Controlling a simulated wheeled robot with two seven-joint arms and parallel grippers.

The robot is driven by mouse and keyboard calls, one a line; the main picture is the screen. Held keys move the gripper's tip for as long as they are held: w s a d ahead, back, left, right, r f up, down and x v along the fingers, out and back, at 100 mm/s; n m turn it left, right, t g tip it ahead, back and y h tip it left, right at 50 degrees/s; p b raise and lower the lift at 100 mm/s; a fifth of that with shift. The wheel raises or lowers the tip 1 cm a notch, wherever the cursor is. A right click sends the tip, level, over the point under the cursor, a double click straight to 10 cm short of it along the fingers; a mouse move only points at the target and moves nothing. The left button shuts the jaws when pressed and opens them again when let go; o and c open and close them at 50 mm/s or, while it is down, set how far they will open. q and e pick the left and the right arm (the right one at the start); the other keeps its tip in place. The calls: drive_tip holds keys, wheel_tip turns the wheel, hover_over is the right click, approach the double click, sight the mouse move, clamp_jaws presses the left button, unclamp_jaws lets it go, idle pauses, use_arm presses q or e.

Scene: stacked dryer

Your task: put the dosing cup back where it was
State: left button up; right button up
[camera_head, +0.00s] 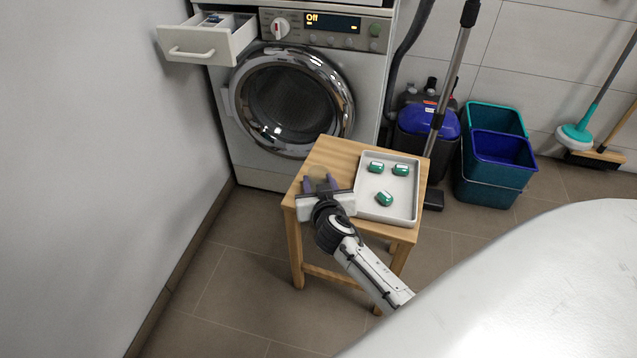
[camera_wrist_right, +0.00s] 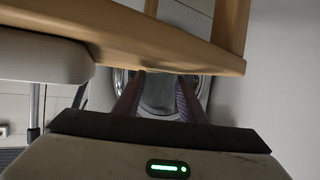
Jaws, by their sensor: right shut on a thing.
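My right gripper (camera_head: 320,186) is at the left part of the wooden stool's top, beside the white tray, with its purple fingers pointing toward the washing machine. It is shut on a small translucent grey thing, which I take for the dosing cup (camera_wrist_right: 158,92). The cup shows faintly between the fingers in the right wrist view, and its outline is hard to make out. In the head view the gripper largely hides it. My left gripper is not in view.
The wooden stool (camera_head: 337,153) carries the tray (camera_head: 385,213) with 3 green-and-white capsules (camera_head: 384,198). Behind stands the washing machine (camera_head: 365,120), its detergent drawer (camera_head: 190,45) pulled out. A blue vacuum cleaner (camera_head: 428,122) and buckets (camera_head: 490,190) stand right. Floor is clear at left.

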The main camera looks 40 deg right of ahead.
drive_tip(key=shift+f, duration=0.2)
drive_tip(key=o, duration=1.1)
drive_tip(key=shift+r, duration=0.2)
drive_tip(key=shift+s+a+r, duration=0.1)
drive_tip(key=shift+s, duration=0.1)
drive_tip(key=p+v, duration=0.1)
drive_tip(key=v, duration=0.4)
drive_tip(key=shift+s+a+r+p, duration=0.15)
drive_tip(key=shift+s+r+p, duration=0.05)
drive_tip(key=shift+s+p, duration=0.15)
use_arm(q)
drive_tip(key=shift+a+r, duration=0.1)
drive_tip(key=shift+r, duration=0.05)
use_arm(e)
drive_tip(key=shift+s+a+r, duration=0.25)
drive_tip(key=shift+s, duration=0.3)
